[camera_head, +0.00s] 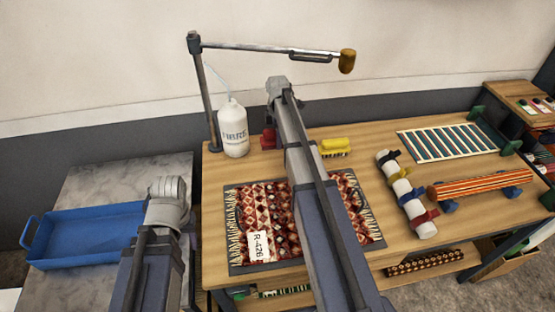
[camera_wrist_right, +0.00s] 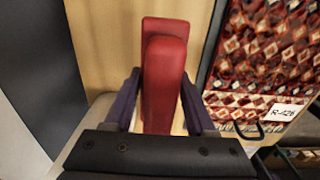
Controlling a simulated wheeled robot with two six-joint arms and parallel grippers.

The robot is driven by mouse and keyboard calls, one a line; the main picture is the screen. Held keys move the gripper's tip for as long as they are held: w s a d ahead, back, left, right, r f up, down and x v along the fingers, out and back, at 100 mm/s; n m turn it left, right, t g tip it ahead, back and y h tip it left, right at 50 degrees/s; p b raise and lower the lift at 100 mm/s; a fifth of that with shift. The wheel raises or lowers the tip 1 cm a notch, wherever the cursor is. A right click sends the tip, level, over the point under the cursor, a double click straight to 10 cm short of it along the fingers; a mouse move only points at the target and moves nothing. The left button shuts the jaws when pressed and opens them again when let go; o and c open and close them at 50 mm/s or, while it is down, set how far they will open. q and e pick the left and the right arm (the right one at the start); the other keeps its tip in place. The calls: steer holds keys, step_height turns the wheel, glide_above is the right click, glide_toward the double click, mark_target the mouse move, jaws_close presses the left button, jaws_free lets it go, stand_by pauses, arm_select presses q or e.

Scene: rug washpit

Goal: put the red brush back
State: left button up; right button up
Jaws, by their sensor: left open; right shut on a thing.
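The red brush (camera_wrist_right: 165,75) is between the fingers of my right gripper (camera_wrist_right: 162,100), which is shut on it. The bare wooden table top is behind it in the wrist view; I cannot tell whether the brush touches the wood. In the head view a small part of the red brush (camera_head: 268,138) shows beside the white bottle, and my right arm hides the rest along with the right fingertips. My left gripper (camera_head: 168,195) is open and empty, at the right end of the blue tray.
The white bottle (camera_head: 233,128) stands by a lamp-like post (camera_head: 207,95). A patterned rug (camera_head: 255,205) tagged R-426 lies mid-table. A yellow brush (camera_head: 335,147) lies behind it. The blue tray (camera_head: 85,263) sits on the left counter.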

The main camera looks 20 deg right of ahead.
mark_target(277, 162)
step_height(277, 162, down, 9)
steer(key=b, duration=0.7)
steer(key=shift+b, duration=0.4)
steer(key=shift+r, duration=0.2)
steer(key=shift+f, duration=0.1)
steer(key=o, duration=0.9)
steer(key=shift+f, duration=0.1)
steer(key=shift+c, duration=0.2)
steer(key=o, duration=0.5)
steer(key=shift+c, duration=0.2)
